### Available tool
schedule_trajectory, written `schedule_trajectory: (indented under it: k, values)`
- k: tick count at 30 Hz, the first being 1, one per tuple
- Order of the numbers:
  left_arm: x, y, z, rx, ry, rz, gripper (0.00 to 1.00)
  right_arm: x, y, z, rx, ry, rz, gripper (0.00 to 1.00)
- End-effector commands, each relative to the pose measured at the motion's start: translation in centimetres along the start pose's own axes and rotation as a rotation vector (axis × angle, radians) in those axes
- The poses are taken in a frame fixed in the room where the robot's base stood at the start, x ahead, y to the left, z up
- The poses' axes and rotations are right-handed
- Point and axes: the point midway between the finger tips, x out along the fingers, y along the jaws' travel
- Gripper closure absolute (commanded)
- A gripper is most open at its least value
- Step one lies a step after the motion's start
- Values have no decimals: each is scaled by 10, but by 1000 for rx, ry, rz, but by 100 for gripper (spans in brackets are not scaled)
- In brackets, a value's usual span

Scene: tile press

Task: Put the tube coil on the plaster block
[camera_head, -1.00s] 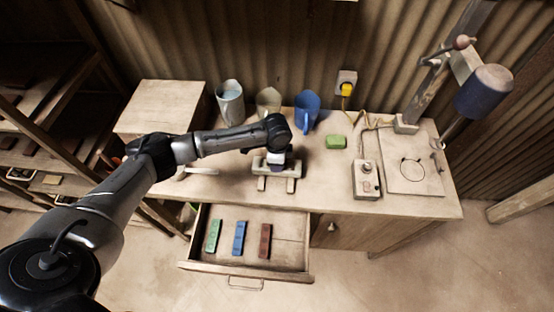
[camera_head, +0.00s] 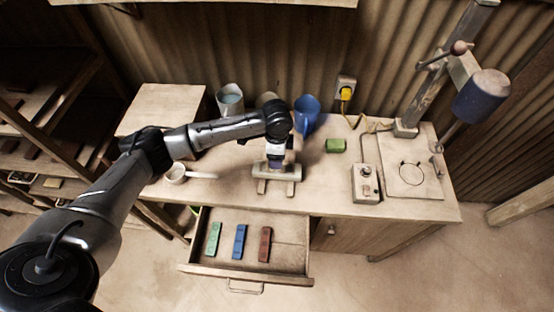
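My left gripper (camera_head: 275,163) points down from the wrist, right at the small pale stand (camera_head: 292,174) near the middle of the bench. Its fingers are too small and shaded to tell whether they are open or shut. A small whitish and purple patch shows at the fingertips, and I cannot tell whether it is held. I cannot make out a tube coil for certain. A thin dark ring (camera_head: 410,172) lies on the pale board at the right. No thing is clearly the plaster block; a large pale block (camera_head: 160,106) stands at the back left. My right gripper is not in view.
A switch box (camera_head: 366,183) is at the right. The open drawer (camera_head: 245,271) holds green, blue and red bars.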

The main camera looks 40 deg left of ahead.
Motion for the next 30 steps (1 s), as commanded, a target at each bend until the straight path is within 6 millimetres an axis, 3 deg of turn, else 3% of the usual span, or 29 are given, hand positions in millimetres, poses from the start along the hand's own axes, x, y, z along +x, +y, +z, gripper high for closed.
schedule_trajectory:
  k: [3,9,16,20,23,25,30]
  values:
    - [-22,0,-1,1,2,-3,27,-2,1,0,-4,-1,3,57]
    - [-45,0,0,0,2,-1,27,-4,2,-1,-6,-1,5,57]
    - [-54,0,0,0,1,-1,27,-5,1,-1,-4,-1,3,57]
    - [-50,5,-3,6,3,1,27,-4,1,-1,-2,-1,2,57]
    - [-34,24,-11,22,17,4,27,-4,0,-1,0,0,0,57]
    - [-16,48,-21,35,38,6,27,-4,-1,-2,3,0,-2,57]
    - [28,128,-41,22,141,6,27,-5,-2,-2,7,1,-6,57]
